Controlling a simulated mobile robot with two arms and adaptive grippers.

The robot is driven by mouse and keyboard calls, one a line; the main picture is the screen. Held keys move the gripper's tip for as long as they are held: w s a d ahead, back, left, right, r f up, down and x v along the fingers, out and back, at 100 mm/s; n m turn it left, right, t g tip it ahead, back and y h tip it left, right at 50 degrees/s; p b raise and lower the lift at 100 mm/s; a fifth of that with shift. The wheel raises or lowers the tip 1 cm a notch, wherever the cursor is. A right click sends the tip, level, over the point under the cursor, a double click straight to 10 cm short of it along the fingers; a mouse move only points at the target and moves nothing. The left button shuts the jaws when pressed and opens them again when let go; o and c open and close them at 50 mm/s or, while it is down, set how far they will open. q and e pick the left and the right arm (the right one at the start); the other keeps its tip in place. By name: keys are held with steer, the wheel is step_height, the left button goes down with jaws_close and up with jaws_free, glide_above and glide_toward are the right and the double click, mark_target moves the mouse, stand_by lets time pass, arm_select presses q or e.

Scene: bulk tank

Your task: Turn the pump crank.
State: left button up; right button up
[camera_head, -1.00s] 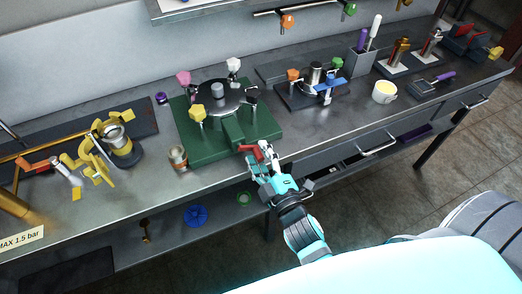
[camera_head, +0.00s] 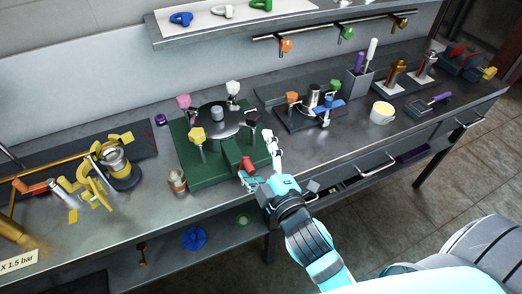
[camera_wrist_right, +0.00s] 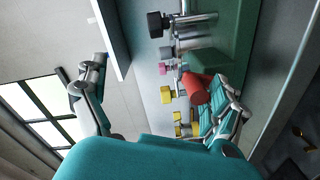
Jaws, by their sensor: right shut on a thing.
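The green-based pump unit (camera_head: 195,172) stands on the bench with a round dark plate and coloured knobs on top. Its red crank handle (camera_head: 247,164) sticks out at the front; it also shows in the right wrist view (camera_wrist_right: 195,88). In the wrist view one finger (camera_wrist_right: 225,112) lies close against the handle and the other stands well away; the contact is partly hidden. My left gripper is in no view.
A small tin (camera_head: 178,181) stands just left of the green base. Yellow clamps (camera_head: 90,185) and a brass pipe lie further left. A shelf (camera_head: 225,25) hangs behind.

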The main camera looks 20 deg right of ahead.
steer(key=shift+r, duration=0.6)
steer(key=shift+c, duration=0.4)
steer(key=shift+s+d+f, duration=0.1)
steer(key=shift+s+f, duration=0.1)
steer(key=shift+c, duration=0.3)
steer(key=shift+s+b, duration=0.3)
steer(key=shift+s, duration=0.2)
steer(key=shift+c, duration=0.6)
steer(key=shift+s+b, duration=0.3)
steer(key=shift+s, duration=0.6)
steer(key=shift+c, duration=0.4)
steer(key=shift+s+d, duration=0.2)
steer(key=shift+s, duration=0.8)
steer(key=shift+c, duration=1.3)
steer(key=s+p, duration=1.1)
steer(key=s, duration=0.4)
steer(key=shift+d+f, duration=0.15)
